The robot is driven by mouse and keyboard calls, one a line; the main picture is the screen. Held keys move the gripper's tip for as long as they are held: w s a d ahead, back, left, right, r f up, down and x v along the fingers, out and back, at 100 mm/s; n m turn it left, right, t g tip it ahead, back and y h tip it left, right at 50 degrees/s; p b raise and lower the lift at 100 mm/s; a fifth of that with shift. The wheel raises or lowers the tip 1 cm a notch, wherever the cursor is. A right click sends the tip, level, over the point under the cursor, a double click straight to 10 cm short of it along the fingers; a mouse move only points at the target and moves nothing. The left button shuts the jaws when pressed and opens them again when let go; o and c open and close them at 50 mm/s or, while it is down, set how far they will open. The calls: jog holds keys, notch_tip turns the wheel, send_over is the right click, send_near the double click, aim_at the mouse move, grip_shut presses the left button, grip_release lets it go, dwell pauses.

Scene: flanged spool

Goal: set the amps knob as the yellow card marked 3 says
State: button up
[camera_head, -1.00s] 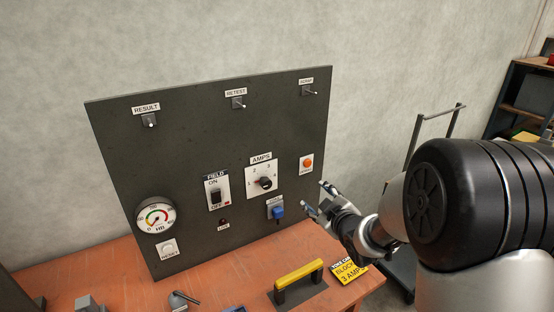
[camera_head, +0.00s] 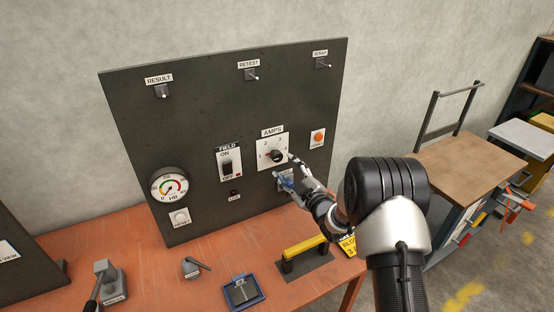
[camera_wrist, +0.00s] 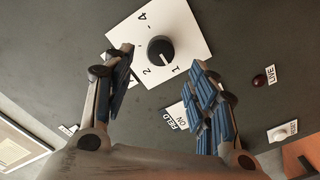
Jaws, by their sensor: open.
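The black amps knob (camera_head: 277,156) sits on a white dial plate (camera_head: 265,165) on the dark upright panel. In the wrist view the knob (camera_wrist: 160,50) is between my fingertips and ahead of them. A small white mark on it faces the 1 and 2 side, but I cannot tell the exact setting. The 1, 2 and 4 show; the 3 seems hidden by the left finger. My gripper (camera_head: 287,169) is open and empty, close to the dial; the wrist view shows both blue-padded fingers (camera_wrist: 161,59) apart. The yellow card (camera_head: 348,243) lies on the bench, partly hidden by my arm.
The field switch (camera_head: 227,168) is left of the dial, an orange button (camera_head: 317,139) right of it. A yellow handle (camera_head: 304,246) stands on the orange bench (camera_head: 215,260).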

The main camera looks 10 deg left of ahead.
aim_at(278, 158)
jog(key=b+x, duration=0.1)
jog(key=x, duration=0.7)
jog(key=shift+a, duration=0.1)
jog(key=shift+c, duration=0.4)
jog(key=c, duration=1)
